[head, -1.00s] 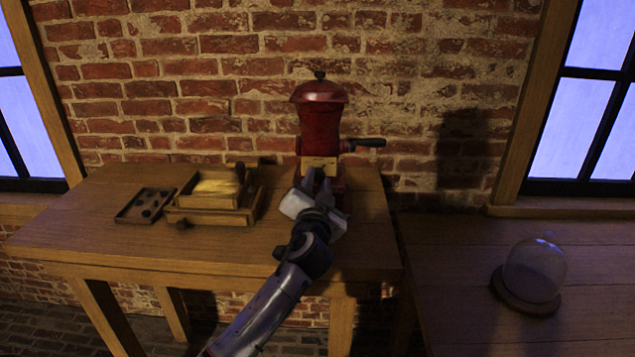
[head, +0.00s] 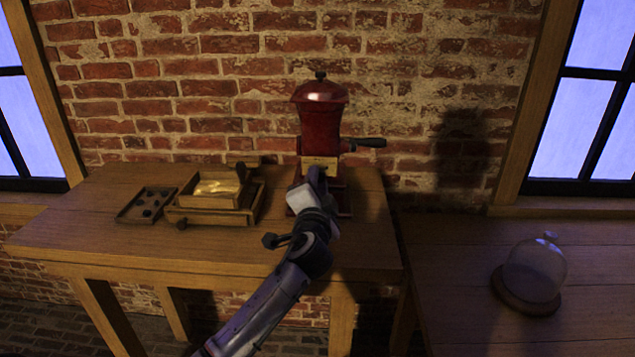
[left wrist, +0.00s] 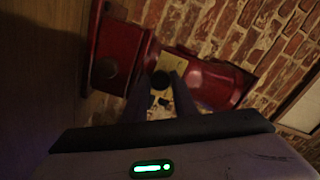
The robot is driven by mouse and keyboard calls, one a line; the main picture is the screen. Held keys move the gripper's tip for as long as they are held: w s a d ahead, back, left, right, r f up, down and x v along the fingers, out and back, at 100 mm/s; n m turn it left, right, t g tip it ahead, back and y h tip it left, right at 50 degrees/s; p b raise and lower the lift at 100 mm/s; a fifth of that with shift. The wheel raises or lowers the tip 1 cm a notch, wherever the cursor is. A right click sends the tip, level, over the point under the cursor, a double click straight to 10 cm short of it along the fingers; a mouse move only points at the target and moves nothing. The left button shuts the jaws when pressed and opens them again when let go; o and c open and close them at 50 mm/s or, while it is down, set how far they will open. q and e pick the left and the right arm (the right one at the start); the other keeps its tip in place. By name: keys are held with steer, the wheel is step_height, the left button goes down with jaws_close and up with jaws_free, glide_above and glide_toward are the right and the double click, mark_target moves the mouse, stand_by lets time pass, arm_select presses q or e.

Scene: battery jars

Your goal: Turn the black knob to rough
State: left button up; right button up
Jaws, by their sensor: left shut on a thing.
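The red grinder (head: 320,118) stands upright at the back right of the wooden table, with a brass plate (head: 320,164) on its front. In the left wrist view the grinder (left wrist: 208,82) appears lying sideways. The black knob (left wrist: 161,80) sits in front of its brass plate (left wrist: 172,63), between the tips of my left gripper (left wrist: 160,92). My left gripper (head: 318,182) is at the front of the grinder and shut on the knob. In the head view the gripper hides the knob. The lettering on the plate is too small to read. My right gripper is not in view.
A black-handled crank (head: 366,143) sticks out from the grinder's right side. An open wooden box (head: 215,218) and a dark tray (head: 146,205) stand left on the table (head: 110,240). A glass dome (head: 535,268) stands on the right table. The brick wall is close behind.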

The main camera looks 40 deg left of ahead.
arm_select(q)
steer(key=shift+f, duration=0.1)
steer(key=o, duration=1)
steer(key=shift+o, duration=0.2)
steer(key=b+v, duration=0.1)
steer(key=v, duration=0.9)
steer(key=shift+s, duration=0.2)
